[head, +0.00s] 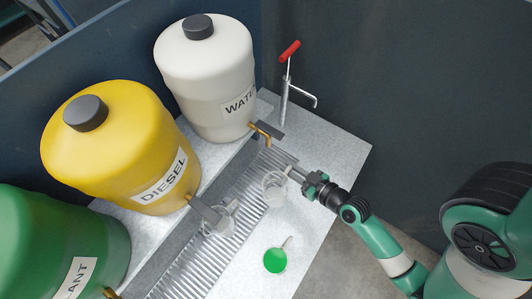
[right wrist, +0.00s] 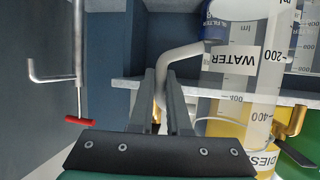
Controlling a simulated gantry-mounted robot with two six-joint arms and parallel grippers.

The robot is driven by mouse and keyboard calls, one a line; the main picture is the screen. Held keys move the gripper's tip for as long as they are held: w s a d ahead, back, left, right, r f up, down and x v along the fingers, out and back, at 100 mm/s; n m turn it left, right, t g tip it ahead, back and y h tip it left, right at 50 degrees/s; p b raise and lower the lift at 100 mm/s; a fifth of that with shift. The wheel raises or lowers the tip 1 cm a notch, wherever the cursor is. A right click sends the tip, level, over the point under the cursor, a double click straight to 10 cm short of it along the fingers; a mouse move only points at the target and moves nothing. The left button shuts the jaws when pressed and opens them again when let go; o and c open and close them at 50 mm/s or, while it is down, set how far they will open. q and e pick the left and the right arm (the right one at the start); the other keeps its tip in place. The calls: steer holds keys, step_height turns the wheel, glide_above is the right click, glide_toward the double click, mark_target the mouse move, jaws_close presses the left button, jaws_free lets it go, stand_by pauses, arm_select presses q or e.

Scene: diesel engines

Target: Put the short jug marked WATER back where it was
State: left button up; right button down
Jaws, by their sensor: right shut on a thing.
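A clear jug marked WATER (head: 273,187) is at the right end of the slotted drain grate in the head view. It looks upright and empty; I cannot tell whether it touches the surface. My right gripper (head: 300,178) is shut on its pale handle. The right wrist view, upside down, shows the gripper fingers (right wrist: 163,90) around the handle (right wrist: 178,53), and the jug's WATER label and ml scale (right wrist: 238,62). The white WATER tank (head: 205,85) stands behind, with its brass tap (head: 262,131) just above and left of the jug. My left gripper is not in view.
Another clear jug (head: 219,222) stands under the tap of the yellow DIESEL tank (head: 110,145). A jug of green liquid (head: 275,260) stands at the front of the bench. A green tank (head: 60,240) is at left. A red-handled hand pump (head: 285,85) rises at the back corner.

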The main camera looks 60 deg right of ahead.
steer(key=shift+w+d+f+b, duration=0.95)
steer(key=shift+w+d+f, duration=0.4)
steer(key=shift+d+f, duration=0.7)
steer(key=shift+w+d+f+b, duration=1)
steer(key=shift+w+d+f, duration=0.35)
steer(key=shift+d+f, duration=0.7)
steer(key=shift+w+d+f+b, duration=0.95)
steer(key=shift+w+d+f, duration=0.6)
steer(key=shift+f, duration=0.85)
steer(key=shift+s+d, duration=0.15)
steer(key=shift+s, duration=0.05)
steer(key=shift+f, duration=0.15)
steer(key=c, duration=0.9)
jaws_free()
